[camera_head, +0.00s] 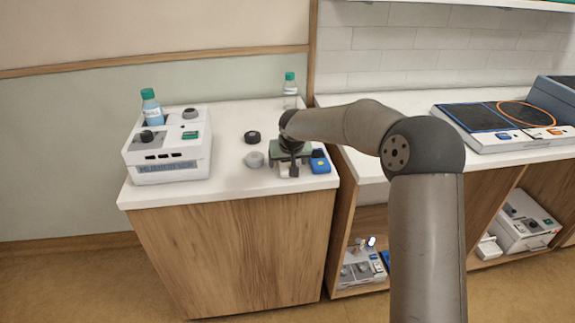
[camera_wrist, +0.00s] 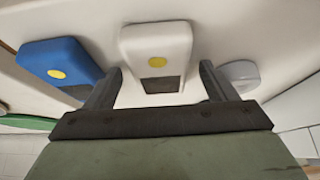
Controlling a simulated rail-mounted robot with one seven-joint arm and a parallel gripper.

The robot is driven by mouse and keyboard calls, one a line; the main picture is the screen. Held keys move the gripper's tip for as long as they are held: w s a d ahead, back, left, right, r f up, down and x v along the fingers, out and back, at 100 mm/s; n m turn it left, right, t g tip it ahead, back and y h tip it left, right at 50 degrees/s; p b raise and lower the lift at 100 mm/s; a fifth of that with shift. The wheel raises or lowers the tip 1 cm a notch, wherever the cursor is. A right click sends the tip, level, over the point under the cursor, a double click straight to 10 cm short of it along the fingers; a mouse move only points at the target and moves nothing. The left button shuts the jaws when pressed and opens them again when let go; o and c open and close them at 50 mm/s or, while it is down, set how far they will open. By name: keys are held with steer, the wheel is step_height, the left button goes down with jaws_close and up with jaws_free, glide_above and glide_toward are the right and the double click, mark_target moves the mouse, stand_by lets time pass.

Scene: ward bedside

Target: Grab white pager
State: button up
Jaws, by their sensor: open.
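The white pager (camera_wrist: 152,45) lies on the white bedside cabinet top, with a yellow round button and a dark screen. In the wrist view its screen end is between the two fingers of my gripper (camera_wrist: 160,70), with a gap at each side. My gripper is open and holds nothing. In the head view my gripper (camera_head: 289,167) is low over the cabinet's front right, and the white pager (camera_head: 284,171) is mostly hidden beneath it. A blue pager (camera_wrist: 58,62) lies beside the white one, outside the fingers; it also shows in the head view (camera_head: 320,164).
A grey round object (camera_head: 254,159) and a black round one (camera_head: 252,137) are left of my gripper. A clear bottle (camera_head: 290,92) stands behind. A white device (camera_head: 165,158) and a blue bottle (camera_head: 152,108) occupy the left. The cabinet's front middle is clear.

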steer(key=shift+f, duration=0.15)
steer(key=c, duration=1.1)
